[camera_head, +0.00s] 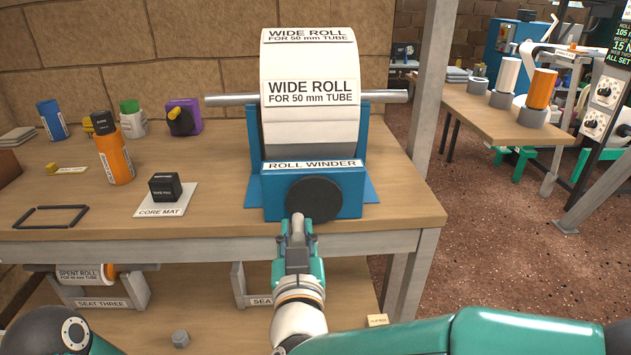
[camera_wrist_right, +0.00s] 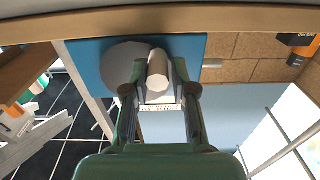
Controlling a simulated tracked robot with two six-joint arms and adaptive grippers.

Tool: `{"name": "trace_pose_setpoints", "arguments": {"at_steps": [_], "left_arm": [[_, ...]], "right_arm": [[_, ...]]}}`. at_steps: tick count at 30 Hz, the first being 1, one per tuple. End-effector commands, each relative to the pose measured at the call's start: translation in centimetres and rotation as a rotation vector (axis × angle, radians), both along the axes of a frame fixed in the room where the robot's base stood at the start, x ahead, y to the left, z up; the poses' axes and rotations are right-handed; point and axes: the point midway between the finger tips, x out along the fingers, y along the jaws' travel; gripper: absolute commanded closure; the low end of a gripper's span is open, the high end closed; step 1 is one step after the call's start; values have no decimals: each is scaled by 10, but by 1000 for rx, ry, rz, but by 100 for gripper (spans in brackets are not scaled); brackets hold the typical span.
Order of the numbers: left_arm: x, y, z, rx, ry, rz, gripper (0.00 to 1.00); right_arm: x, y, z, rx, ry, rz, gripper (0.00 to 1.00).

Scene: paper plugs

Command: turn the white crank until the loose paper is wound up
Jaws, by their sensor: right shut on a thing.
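The roll winder (camera_head: 341,203) is a blue stand on the workbench with a dark round disc (camera_head: 313,199) on its front. It bears a large white paper roll (camera_head: 310,65) labelled "WIDE ROLL" on a grey bar. My right gripper (camera_head: 298,240) is in front of the disc, shut on the pale crank handle (camera_head: 298,226). In the right wrist view, the handle (camera_wrist_right: 158,68) sits between the fingertips, in front of the grey disc (camera_wrist_right: 120,66). I cannot make out a separate loose paper end. My left gripper is out of view.
Left on the bench (camera_head: 223,225) are a black block on the core mat (camera_head: 169,207), an orange bottle (camera_head: 115,160), a purple box (camera_head: 184,116) and a dark frame (camera_head: 50,217). A spent roll (camera_head: 80,274) lies below. A side table (camera_head: 470,112) stands at right.

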Motion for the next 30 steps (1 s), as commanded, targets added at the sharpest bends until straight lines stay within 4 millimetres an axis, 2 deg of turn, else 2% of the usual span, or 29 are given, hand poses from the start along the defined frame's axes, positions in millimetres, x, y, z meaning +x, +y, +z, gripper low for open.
{"name": "trace_pose_setpoints", "arguments": {"at_steps": [2,8,17,24,25,27,30], "left_arm": [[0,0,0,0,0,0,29],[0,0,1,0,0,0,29],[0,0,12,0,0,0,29],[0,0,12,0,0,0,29],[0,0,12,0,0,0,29],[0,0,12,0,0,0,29],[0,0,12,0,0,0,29]], "right_arm": [[0,0,0,0,1,1,89],[0,1,0,0,2,2,88],[0,7,12,-1,0,3,87],[0,8,12,0,0,2,87],[0,8,12,0,0,2,81],[0,8,12,0,0,2,87],[0,8,12,0,0,3,87]]}}
